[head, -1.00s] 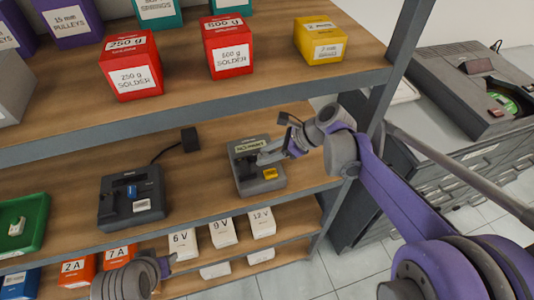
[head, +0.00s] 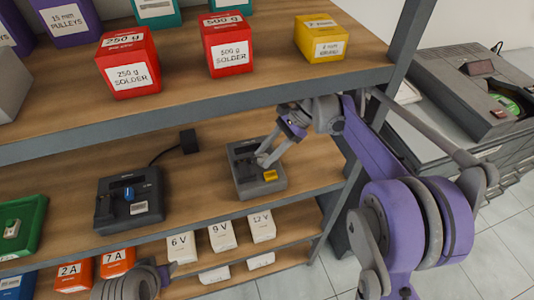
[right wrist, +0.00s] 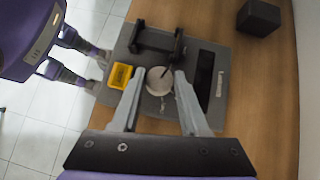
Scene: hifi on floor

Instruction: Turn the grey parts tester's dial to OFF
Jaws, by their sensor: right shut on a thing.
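The grey parts tester (head: 246,184) sits on the middle shelf, with a yellow block (head: 270,175) on its front right. In the right wrist view the tester (right wrist: 210,117) shows a round pale dial (right wrist: 160,82) with a dark pointer mark slanting to the upper right. I cannot read any dial lettering. My right gripper (head: 264,161) reaches down to the tester; in the wrist view its fingers (right wrist: 160,75) stand on both sides of the dial, shut on it. My left gripper (head: 164,274) is low in front of the lower shelf; its jaw state is unclear.
A darker device (head: 145,212) with a blue knob stands left on the same shelf, cabled to a black block (head: 189,141). A green tray (head: 36,228) is at far left. White boxes (head: 222,236) stand below. The upper shelf edge (head: 200,106) hangs above.

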